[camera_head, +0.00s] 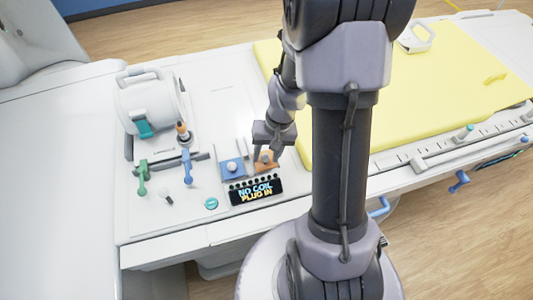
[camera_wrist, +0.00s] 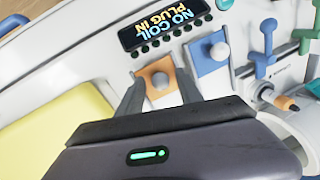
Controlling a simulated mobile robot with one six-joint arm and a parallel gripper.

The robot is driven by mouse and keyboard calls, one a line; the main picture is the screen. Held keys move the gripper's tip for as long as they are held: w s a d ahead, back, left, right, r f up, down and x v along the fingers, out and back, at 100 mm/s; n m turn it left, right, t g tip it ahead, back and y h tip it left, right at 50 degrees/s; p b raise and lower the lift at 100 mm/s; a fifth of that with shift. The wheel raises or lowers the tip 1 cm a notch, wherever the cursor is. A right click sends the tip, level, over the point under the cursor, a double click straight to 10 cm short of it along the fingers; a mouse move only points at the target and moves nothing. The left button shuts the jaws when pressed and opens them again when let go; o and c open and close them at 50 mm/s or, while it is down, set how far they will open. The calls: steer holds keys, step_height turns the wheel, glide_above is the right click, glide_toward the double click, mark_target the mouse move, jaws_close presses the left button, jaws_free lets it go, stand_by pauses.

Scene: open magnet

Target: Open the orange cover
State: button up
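The orange cover (camera_wrist: 157,72) is a small flat orange plate with a pale round knob (camera_wrist: 160,81). In the wrist view it sits between the two fingertips of my gripper (camera_wrist: 158,80), which are spread apart on either side of the knob. Whether the fingers touch the cover or knob cannot be told. In the head view the orange cover (camera_head: 267,166) lies right of the blue cover (camera_head: 232,169), partly hidden by my gripper (camera_head: 268,155). The cover appears to lie flat on the panel.
A black display (camera_head: 256,191) reading "NO COIL PLUG IN" is in front of the covers. Blue (camera_head: 187,167) and green (camera_head: 142,177) levers and a white coil device (camera_head: 150,100) stand to the left. A yellow mat (camera_head: 440,80) covers the table to the right.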

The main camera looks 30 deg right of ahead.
jaws_close()
stand_by(1.2)
